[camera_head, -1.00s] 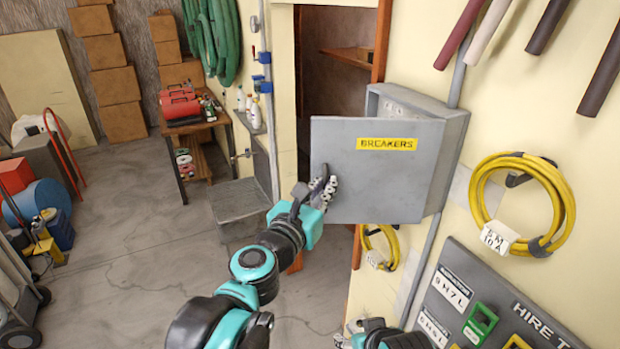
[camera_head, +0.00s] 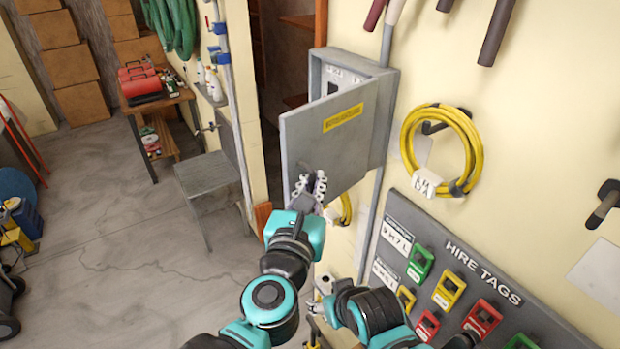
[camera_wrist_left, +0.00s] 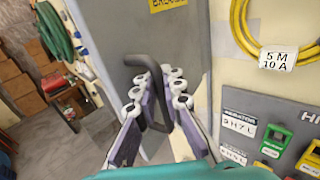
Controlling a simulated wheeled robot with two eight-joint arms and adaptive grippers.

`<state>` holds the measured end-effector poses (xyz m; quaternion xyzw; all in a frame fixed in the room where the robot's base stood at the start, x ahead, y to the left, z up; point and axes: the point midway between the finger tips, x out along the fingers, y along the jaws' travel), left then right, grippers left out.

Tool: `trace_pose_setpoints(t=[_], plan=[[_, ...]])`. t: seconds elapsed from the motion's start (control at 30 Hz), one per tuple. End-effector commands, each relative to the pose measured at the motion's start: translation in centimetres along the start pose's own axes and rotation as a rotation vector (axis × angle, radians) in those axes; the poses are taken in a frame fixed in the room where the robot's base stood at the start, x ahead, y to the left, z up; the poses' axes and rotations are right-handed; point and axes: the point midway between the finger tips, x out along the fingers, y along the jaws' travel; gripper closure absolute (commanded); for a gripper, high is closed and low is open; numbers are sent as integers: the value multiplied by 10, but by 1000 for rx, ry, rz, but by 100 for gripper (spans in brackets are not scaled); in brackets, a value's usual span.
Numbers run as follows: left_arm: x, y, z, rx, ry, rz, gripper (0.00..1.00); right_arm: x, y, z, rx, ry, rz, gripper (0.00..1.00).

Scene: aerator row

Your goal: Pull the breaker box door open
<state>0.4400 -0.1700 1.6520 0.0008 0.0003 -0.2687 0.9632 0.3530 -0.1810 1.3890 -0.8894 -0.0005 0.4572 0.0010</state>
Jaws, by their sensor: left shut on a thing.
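The grey breaker box (camera_head: 385,85) is on the cream wall, and its grey door (camera_head: 310,130) with a yellow label stands partly open. The door's free edge is on the left, and breakers show in the gap above it. My left gripper (camera_head: 309,188) is at the lower left of the door. In the left wrist view my left gripper (camera_wrist_left: 158,95) is shut around the dark bar handle (camera_wrist_left: 146,62) on the door's face. My right gripper (camera_head: 325,285) is low beside the wall, apart from the box; its fingers are too small to read.
A yellow cable coil (camera_head: 441,150) hangs right of the box. The hire tags board (camera_head: 455,270) is on the wall below it. Open floor (camera_head: 140,250) lies left.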

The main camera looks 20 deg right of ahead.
Motion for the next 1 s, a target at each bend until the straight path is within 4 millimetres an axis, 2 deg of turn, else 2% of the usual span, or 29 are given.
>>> trace_pose_setpoints(t=[0.63,0.7,1.0], plan=[[0,-2,-1,1,0,0,100,0,0,0,0,0,0,41],[0,-1,-1,1,0,0,81,0,0,0,0,0,0,41],[0,-2,0,1,0,0,81,0,0,0,0,0,0,41]])
